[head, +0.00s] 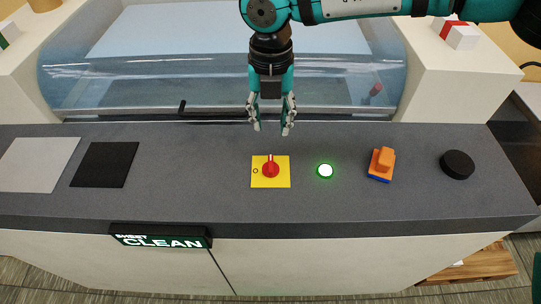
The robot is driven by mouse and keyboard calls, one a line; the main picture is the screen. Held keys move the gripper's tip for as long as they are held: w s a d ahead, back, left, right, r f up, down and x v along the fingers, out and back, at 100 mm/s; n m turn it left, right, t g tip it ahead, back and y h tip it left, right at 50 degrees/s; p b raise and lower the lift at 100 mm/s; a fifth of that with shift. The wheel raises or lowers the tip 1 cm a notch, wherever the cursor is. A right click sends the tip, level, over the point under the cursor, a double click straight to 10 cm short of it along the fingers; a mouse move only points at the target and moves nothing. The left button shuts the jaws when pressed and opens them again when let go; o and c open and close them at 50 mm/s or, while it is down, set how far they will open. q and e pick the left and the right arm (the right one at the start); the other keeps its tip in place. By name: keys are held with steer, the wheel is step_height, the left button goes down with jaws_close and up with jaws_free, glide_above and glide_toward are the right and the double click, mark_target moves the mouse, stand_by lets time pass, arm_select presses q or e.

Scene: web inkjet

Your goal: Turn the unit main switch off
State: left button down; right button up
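The main switch is a red rotary knob (271,170) on a square yellow plate (284,182), set on the dark grey counter top. A pale mark on the knob points toward the back of the counter. A small dark ring is on the plate left of the knob. My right gripper (271,130) hangs fingers down, behind the plate in the picture and apart from the knob. Its two fingers are spread with nothing between them. My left gripper is out of the picture.
Right of the switch are a lit green-ringed button (325,171), an orange block on a blue base (382,164) and a black puck (457,165). A dark pad (104,165) and grey sheet (38,164) lie left. A clear curved cover (140,85) stands behind. A lit "CLEAN" sign (160,237) is in front.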

mark_target(271, 163)
step_height(271, 163, down, 13)
steer(key=p, duration=0.4)
steer(key=shift+r, duration=0.15)
steer(key=shift+f, duration=0.45)
steer(key=shift+c, duration=0.3)
jaws_close()
